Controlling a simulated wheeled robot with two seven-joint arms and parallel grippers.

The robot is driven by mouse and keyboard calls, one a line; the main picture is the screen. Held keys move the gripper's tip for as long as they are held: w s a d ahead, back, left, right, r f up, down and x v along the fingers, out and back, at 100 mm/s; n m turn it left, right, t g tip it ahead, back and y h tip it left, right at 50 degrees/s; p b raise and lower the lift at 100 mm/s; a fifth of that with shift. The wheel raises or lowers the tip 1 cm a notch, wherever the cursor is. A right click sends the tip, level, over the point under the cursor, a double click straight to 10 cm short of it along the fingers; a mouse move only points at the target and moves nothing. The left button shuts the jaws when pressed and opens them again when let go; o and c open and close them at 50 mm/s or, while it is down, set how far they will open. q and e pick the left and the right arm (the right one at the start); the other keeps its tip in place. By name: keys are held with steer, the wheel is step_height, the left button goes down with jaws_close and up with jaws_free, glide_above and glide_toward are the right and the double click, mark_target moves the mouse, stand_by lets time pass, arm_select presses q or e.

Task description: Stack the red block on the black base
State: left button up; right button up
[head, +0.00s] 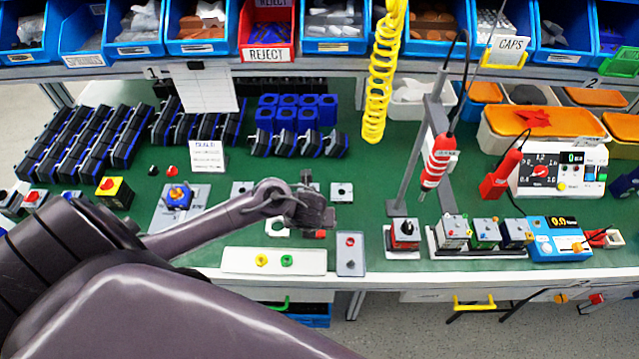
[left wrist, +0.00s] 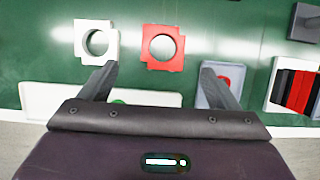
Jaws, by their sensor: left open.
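The red block (left wrist: 172,59), a flat square piece with a round hole, lies on the green mat in the left wrist view. In the head view only a small red part (head: 320,234) shows below my gripper. My left gripper (left wrist: 158,68) is open and empty. The block appears between the lines of its two fingers, just beyond the tips. In the head view the left gripper (head: 312,214) hangs over the block. A small black-topped unit with red lower down (head: 405,230) stands to the right; I cannot tell whether its black part is the black base.
A white holed block (left wrist: 82,50) lies left of the red one. A white plate (head: 240,268) with coloured buttons and a grey button panel (head: 350,268) lie near the front edge. A stand (head: 397,208) and switch boxes (head: 485,233) are to the right.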

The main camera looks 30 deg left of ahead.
arm_select(q)
steer(key=x, duration=0.2)
steer(key=shift+f, duration=0.35)
steer(key=x, duration=0.3)
steer(key=shift+w+f, duration=0.2)
steer(key=shift+w, duration=0.1)
steer(key=shift+w+f, duration=0.15)
steer(key=shift+f, duration=0.25)
steer(key=c, duration=1.1)
arm_select(e)
steer(key=shift+s+a+f, duration=0.15)
steer(key=shift+s+a, duration=0.05)
steer(key=shift+s, duration=0.7)
